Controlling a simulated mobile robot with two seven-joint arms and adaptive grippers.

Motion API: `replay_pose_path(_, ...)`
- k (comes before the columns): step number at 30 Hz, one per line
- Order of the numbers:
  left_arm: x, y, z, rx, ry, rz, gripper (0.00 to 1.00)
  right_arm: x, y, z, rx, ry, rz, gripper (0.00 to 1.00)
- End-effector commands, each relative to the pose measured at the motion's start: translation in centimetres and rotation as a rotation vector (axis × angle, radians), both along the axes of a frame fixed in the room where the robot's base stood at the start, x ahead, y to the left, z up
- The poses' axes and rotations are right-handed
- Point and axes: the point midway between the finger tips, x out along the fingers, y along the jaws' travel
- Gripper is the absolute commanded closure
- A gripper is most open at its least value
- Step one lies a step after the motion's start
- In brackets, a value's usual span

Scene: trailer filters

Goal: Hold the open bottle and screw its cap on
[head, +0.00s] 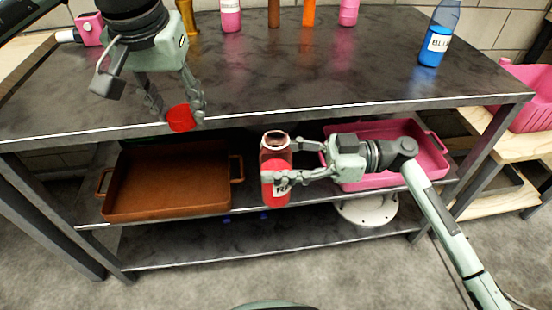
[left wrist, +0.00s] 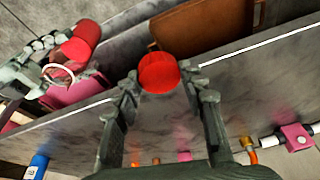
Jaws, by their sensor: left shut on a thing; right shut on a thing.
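The open bottle (head: 275,185) is clear with red contents and a white label, upright in front of the table's edge. My right gripper (head: 284,160) is shut around its upper body from the right; the open mouth faces up. The bottle also shows at the left of the left wrist view (left wrist: 82,40). The red cap (head: 180,119) is between the fingertips of my left gripper (head: 178,108), which points down and is shut on it. The cap is left of the bottle and higher, apart from it. In the left wrist view the cap (left wrist: 159,73) is centred between the fingers.
The dark table top (head: 300,70) has a metal front edge near both grippers. Several coloured bottles stand at its back, with a blue bottle (head: 439,35) at right. A brown tray (head: 170,182) and a pink tray (head: 400,140) sit on the shelf below.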

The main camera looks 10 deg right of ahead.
Motion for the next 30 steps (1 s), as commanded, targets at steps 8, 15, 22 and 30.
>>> replay_pose_path(8,-1.4,-9.9,3.7,0.031,-0.013,-0.206,0.71,0.0,0.0,0.1,0.002,-0.001,0.0,1.0)
replay_pose_path(15,-3.0,-14.2,5.1,0.044,-0.018,-0.298,0.71,0.0,0.0,0.1,0.002,-0.001,0.0,1.0)
replay_pose_path(22,-3.3,-14.9,5.3,0.046,-0.018,-0.313,0.71,0.0,0.0,0.1,0.002,-0.001,0.0,1.0)
replay_pose_path(30,-3.3,-14.9,5.2,0.045,-0.018,-0.312,0.71,0.0,0.0,0.1,0.002,-0.001,0.0,1.0)
